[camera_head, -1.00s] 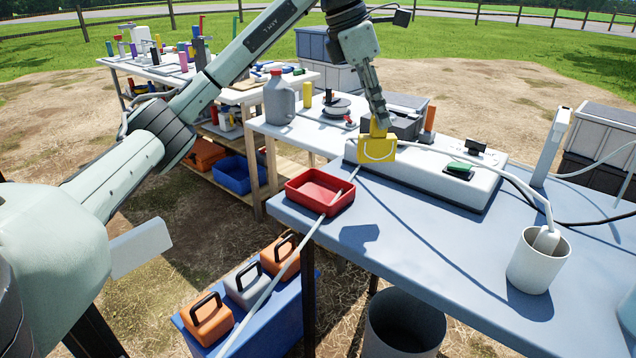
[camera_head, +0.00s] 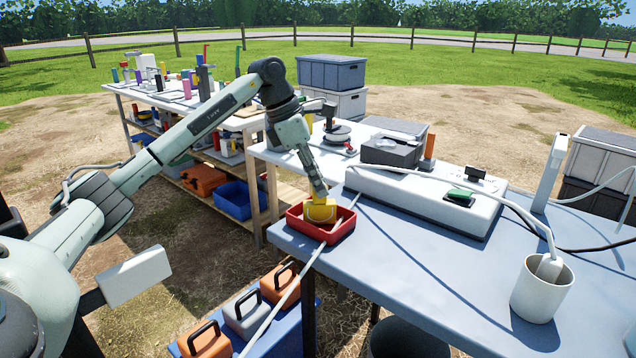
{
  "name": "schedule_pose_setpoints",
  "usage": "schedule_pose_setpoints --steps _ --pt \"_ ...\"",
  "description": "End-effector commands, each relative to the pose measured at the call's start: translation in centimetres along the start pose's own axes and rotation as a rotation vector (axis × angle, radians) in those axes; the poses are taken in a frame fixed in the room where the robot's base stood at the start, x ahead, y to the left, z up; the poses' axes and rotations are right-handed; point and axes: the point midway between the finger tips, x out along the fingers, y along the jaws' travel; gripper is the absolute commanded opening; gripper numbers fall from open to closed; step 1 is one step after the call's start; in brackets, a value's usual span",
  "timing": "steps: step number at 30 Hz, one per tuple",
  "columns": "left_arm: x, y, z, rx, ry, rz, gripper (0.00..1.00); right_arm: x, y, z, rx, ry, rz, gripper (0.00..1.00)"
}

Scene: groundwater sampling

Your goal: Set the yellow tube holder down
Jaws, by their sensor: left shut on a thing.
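The yellow tube holder (camera_head: 320,211) is at the red tray (camera_head: 334,236) on the near left corner of the blue-grey table. Its lower part is within the tray's outline; I cannot tell whether it touches the tray floor. My left gripper (camera_head: 320,194) comes down from above and is shut on the yellow holder's top. The tray's far inside is partly hidden by the holder and gripper. My right gripper does not show.
A long white control box (camera_head: 420,200) with a green switch lies behind. A white cup (camera_head: 541,290) holding a hose end stands at the right. A thin pale tube runs past the tray. The table's middle is clear. Toolboxes (camera_head: 245,312) sit below left.

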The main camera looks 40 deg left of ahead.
Motion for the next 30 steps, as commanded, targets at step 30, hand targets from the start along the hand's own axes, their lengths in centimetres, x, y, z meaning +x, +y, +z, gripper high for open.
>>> schedule_pose_setpoints --steps 30 --pt "-0.6 0.1 -0.1 0.0 -0.002 0.004 0.37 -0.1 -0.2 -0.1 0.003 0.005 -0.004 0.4"
